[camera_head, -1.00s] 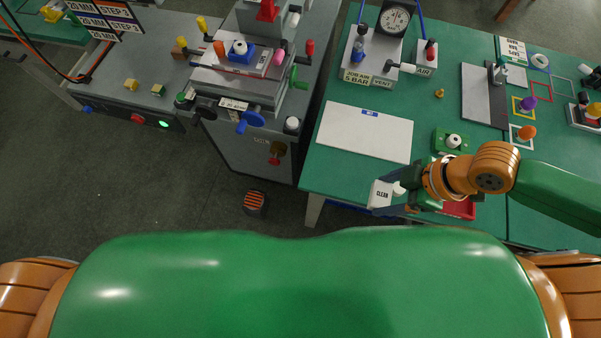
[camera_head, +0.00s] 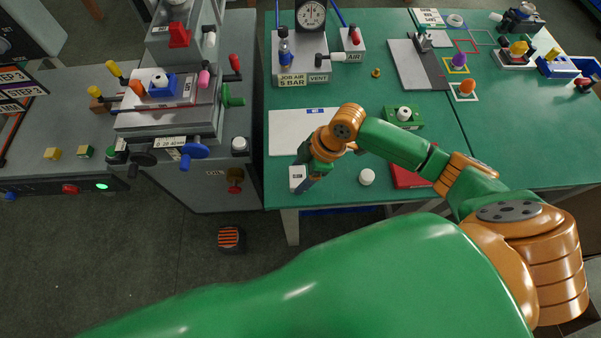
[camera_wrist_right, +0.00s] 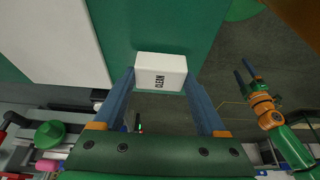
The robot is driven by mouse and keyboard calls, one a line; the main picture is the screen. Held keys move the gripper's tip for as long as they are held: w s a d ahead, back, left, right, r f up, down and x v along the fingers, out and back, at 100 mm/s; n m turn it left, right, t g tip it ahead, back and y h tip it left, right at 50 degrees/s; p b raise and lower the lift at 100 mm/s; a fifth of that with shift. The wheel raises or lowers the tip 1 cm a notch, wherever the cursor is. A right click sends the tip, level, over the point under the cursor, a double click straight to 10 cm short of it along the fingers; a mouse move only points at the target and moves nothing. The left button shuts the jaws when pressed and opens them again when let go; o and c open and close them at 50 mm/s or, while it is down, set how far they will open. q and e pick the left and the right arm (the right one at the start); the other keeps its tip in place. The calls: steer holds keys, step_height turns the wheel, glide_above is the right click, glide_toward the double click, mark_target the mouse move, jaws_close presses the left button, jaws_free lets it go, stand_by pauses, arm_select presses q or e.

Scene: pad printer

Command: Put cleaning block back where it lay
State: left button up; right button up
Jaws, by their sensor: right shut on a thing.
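The white cleaning block (camera_head: 297,177), marked CLEAN, is held at the front left edge of the green table (camera_head: 325,191). My right gripper (camera_head: 303,172) is shut on it. In the right wrist view the block (camera_wrist_right: 160,73) sits between the two blue fingertips of my right gripper (camera_wrist_right: 160,82), with the table's green surface and the grey floor behind it. I cannot tell whether the block touches the table. My left gripper is not in the head view; an orange and green arm (camera_wrist_right: 263,105) shows at the right in the wrist view.
A white board (camera_head: 290,132) lies just behind the gripper. A white round piece (camera_head: 367,177), a red tray (camera_head: 408,178) and a green fixture with a white knob (camera_head: 404,116) are to its right. The grey printer (camera_head: 205,120) stands left, across a gap.

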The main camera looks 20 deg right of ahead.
steer(key=shift+f, duration=0.3)
steer(key=o, duration=1.2)
steer(key=shift+f, duration=0.1)
steer(key=shift+o, duration=0.2)
steer(key=shift+r, duration=0.3)
steer(key=p+v, duration=0.1)
steer(key=v, duration=1)
steer(key=shift+d+r, duration=0.25)
steer(key=shift+r, duration=0.05)
steer(key=shift+s, duration=0.15)
